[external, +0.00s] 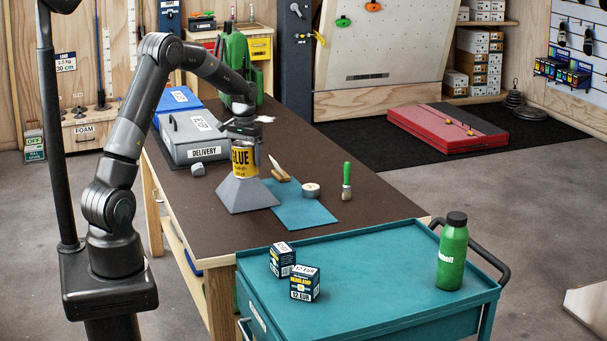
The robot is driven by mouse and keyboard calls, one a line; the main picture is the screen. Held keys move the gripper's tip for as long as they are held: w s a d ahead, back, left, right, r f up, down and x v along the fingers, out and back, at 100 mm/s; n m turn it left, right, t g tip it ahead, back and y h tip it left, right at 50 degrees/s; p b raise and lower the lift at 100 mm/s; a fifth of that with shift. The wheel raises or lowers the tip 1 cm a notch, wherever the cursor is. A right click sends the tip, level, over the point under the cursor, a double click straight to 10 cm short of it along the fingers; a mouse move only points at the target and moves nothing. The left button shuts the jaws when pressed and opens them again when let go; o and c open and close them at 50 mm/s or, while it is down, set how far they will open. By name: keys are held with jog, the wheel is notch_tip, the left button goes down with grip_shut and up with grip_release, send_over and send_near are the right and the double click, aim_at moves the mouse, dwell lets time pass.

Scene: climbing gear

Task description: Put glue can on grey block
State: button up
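The yellow glue can (243,160) is upright, directly over the narrow top of the grey block (246,195). Its bottom meets the block's top in this view; I cannot tell whether it rests there or hangs just above. The block has sloping sides and stands on the dark workbench, partly by the blue mat. My gripper (243,139) points down at the can's upper part, coming from the left over the bench. Its fingers are small and dark against the can, so their opening and any hold on it are unclear.
On the workbench (350,165) are a grey DELIVERY box (195,140), a small grey piece (197,169), a blue mat (300,207), a wooden-handled tool (279,170), a tape roll (311,190) and a green-handled brush (346,180). A teal cart (390,265) stands in front.

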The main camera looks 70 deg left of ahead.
jog(key=shift+o, duration=1.2)
jog(key=shift+r, duration=0.15)
notch_tip(320, 180, up, 12)
